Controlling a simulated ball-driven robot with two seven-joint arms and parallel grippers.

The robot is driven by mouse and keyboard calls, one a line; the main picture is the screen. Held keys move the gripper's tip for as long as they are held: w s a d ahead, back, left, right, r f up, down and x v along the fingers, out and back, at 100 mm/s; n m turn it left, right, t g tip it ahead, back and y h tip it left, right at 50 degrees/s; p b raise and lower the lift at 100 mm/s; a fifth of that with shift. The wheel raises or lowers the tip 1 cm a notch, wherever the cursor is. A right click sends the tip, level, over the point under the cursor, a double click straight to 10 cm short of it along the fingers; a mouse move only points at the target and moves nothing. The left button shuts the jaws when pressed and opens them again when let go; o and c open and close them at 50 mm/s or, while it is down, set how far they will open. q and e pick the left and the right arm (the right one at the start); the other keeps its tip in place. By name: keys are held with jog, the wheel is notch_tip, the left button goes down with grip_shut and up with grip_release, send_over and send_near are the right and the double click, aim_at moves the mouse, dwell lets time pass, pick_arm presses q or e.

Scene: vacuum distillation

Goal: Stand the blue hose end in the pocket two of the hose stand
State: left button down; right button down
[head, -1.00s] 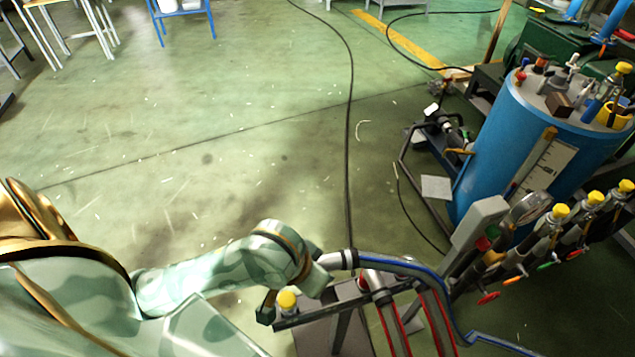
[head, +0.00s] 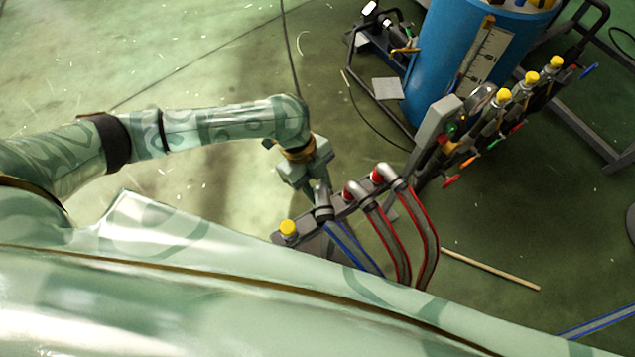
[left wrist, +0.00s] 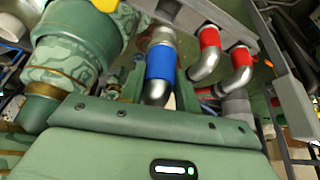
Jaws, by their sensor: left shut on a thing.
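My left gripper (head: 318,182) is shut on the blue hose end (head: 323,212), which shows a blue band (left wrist: 161,62) in the left wrist view. The hose end is at the rail of the hose stand (head: 298,219), between the yellow cap and the red-banded hose ends. It looks roughly upright, with its blue-striped hose (head: 352,245) hanging down to the front right. I cannot tell whether its tip is seated in a pocket or just above it. The stand's grey rail (left wrist: 185,14) crosses the top of the left wrist view. My right gripper is not in view.
Two red-banded hose ends (head: 352,190) (head: 381,176) stand close to the right of the blue one. A yellow cap (head: 288,228) is at the rail's left end. A valve row (head: 497,105) and a blue tank (head: 445,50) are beyond. Floor at left is open.

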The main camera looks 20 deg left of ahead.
pick_arm(q)
jog(key=shift+d, duration=0.1)
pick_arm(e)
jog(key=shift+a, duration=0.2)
